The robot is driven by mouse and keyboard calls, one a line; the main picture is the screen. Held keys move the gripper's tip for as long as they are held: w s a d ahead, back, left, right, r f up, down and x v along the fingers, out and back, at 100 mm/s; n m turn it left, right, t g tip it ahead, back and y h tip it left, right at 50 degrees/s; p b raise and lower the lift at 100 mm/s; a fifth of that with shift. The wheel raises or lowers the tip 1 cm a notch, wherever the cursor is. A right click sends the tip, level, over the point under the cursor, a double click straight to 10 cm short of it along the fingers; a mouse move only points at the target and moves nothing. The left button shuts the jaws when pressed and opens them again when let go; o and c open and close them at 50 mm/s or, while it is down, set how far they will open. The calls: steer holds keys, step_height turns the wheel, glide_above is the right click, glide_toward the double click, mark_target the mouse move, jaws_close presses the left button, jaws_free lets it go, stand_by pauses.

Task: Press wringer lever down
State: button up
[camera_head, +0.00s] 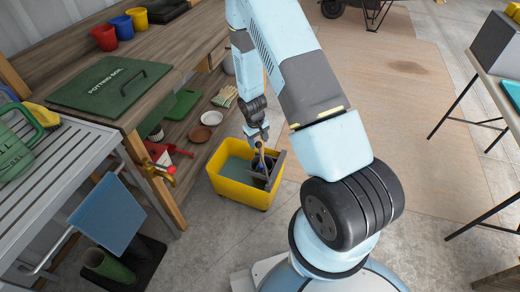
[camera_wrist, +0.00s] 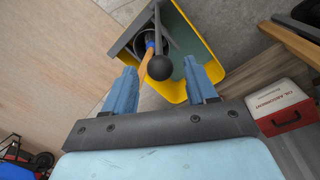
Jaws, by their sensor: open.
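A yellow mop bucket (camera_head: 232,192) with water in it stands on the concrete floor. A dark grey wringer (camera_head: 278,168) sits at its right side. The wringer lever, a dark bar with a round black knob (camera_wrist: 160,67), points up toward my wrist camera. A wooden handle (camera_wrist: 147,66) with a blue part rises from the wringer beside it. My gripper (camera_head: 257,137) is above the bucket, pointing down. In the wrist view my gripper (camera_wrist: 163,82) is open, with the knob appearing between its two blue fingers. I cannot tell whether they touch it.
A white and red box (camera_wrist: 278,108) shows at right in the wrist view. The floor right of the bucket is clear.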

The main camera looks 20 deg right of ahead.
steer(key=shift+d+f, duration=0.2)
steer(key=shift+f, duration=1.3)
steer(key=shift+d+f, duration=0.15)
steer(key=shift+f, duration=1.35)
steer(key=shift+w, duration=0.1)
steer(key=shift+c, duration=0.3)
jaws_close()
